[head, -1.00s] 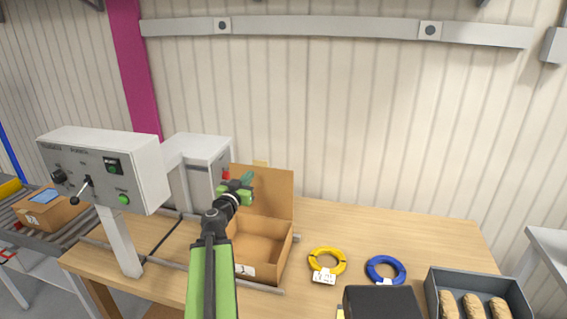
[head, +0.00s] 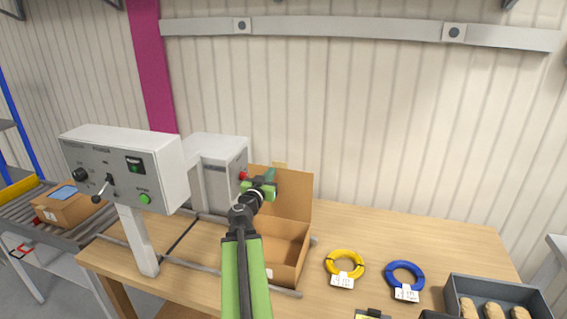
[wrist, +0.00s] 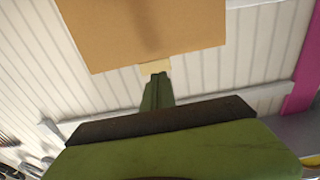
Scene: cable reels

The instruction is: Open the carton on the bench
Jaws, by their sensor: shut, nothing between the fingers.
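The brown cardboard carton (head: 288,259) stands on the wooden bench (head: 420,240). Its lid (head: 292,195) stands raised at the back, and its inside shows from above. My green gripper (head: 268,176) is over the carton's left part, in front of the raised lid in the head view. In the wrist view the lid (wrist: 150,30) fills the upper middle, and my gripper (wrist: 157,80) points toward its edge, with a small pale tab (wrist: 155,68) at the fingertips. The fingers are together with nothing between them. My arm hides the carton's left side.
A grey control box (head: 125,165) on a post stands left of the carton, with a grey machine housing (head: 215,165) behind. A yellow cable ring (head: 345,256) and a blue one (head: 388,272) lie to the right. A grey tray (head: 452,292) is at the bench's right front.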

